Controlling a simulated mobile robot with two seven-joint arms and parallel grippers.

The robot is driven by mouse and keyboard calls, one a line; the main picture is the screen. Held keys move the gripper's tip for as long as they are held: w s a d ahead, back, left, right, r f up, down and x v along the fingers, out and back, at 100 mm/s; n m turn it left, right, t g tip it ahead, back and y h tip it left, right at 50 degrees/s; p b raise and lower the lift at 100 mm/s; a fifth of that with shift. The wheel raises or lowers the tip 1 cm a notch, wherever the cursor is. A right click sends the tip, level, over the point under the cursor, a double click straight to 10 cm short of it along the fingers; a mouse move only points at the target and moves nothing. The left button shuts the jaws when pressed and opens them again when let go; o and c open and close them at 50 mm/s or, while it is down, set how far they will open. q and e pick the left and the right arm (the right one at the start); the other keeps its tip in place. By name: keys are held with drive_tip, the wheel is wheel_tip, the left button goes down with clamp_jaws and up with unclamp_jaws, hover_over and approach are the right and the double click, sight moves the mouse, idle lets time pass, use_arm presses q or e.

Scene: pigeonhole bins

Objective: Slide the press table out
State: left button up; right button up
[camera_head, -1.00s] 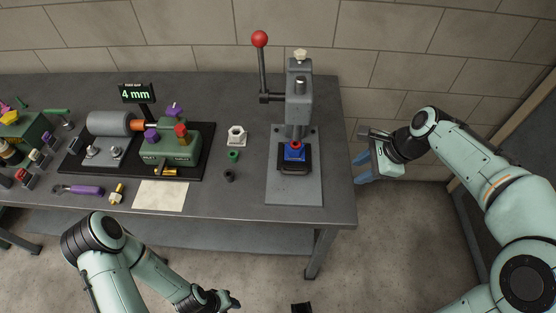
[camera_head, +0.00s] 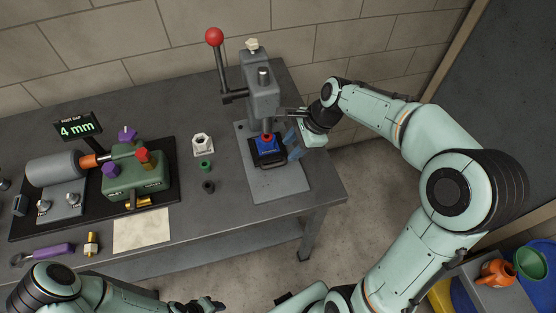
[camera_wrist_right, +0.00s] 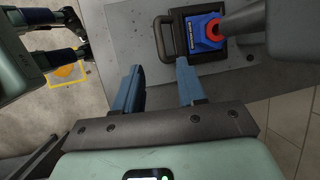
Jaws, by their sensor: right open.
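The arbor press (camera_head: 262,92) stands at the right end of the bench, its ram over the press table. The press table (camera_head: 268,163) is a black sliding tray on the grey base plate (camera_head: 280,187). It carries a blue block (camera_head: 266,145) with a red ring. In the right wrist view its handle (camera_wrist_right: 163,40) shows just beyond my fingertips. My right gripper (camera_head: 293,147) is open and empty close to the tray's right side; its blue fingers (camera_wrist_right: 158,68) point at the handle, apparently not touching. My left gripper (camera_head: 207,304) is low at the bottom edge; its jaws are unclear.
A red-knobbed lever (camera_head: 214,37) rises beside the press. A white hex part (camera_head: 202,145), a green ring (camera_head: 206,166) and a dark ring (camera_head: 208,187) stand to its left. Farther left are a green fixture (camera_head: 135,175) and a paper sheet (camera_head: 141,229).

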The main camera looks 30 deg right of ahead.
sight(276, 164)
drive_tip(key=x, duration=0.9)
drive_tip(key=shift+r, duration=0.1)
clamp_jaws()
